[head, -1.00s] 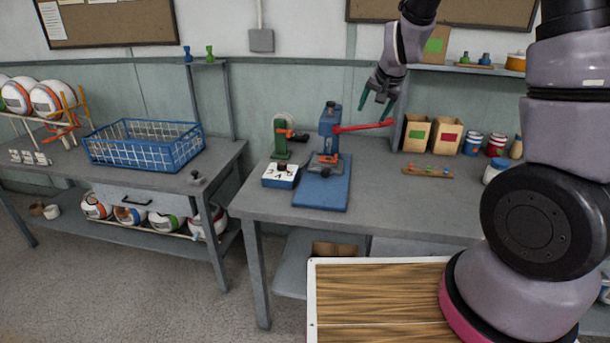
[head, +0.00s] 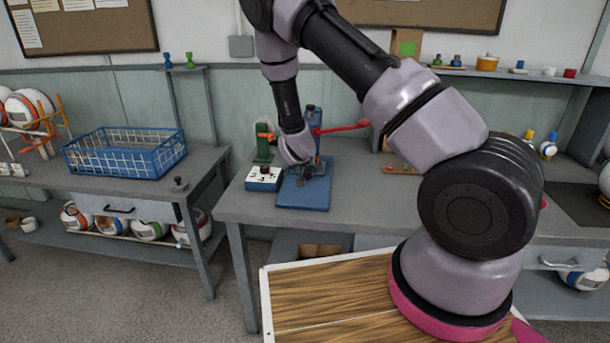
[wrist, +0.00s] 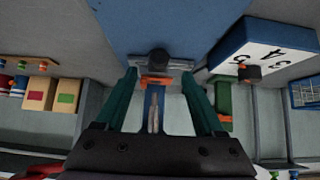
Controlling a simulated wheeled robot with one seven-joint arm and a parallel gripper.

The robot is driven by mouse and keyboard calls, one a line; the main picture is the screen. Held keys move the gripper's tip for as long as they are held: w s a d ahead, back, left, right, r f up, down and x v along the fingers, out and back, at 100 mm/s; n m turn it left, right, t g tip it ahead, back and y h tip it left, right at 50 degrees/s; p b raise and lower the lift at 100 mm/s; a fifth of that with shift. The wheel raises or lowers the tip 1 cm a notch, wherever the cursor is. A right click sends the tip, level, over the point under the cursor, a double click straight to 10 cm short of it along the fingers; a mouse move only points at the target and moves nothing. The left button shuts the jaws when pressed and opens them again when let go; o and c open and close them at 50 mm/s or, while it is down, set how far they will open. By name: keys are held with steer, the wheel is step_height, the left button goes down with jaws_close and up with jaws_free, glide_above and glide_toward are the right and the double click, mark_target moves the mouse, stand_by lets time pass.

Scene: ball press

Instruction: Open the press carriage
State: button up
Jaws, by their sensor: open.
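The blue press stands on the grey bench; its base plate (head: 303,196) and red lever (head: 342,128) show in the head view, and the arm covers part of its column. My gripper (wrist: 160,76) is open over the press front, pointing down toward the base. In the wrist view its two green fingers lie on either side of an orange part (wrist: 156,83) and a black knob (wrist: 158,59) of the press carriage. A grey plate lies by the knob, near the fingertips. I cannot tell whether the fingers touch anything. In the head view the fingertips are mostly hidden.
A white-topped box with a blue side (head: 263,178) sits close beside the press, with a green device (head: 264,142) behind it. A rack of small coloured pieces (head: 400,169) lies to the right. A blue wire basket (head: 125,152) stands on the left bench. The bench front is clear.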

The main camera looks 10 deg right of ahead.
mark_target(307, 174)
steer(key=x, duration=0.6)
steer(key=shift+w+d+f, duration=0.15)
steer(key=shift+w+f, duration=0.05)
steer(key=shift+f, duration=0.05)
jaws_close()
stand_by(1.2)
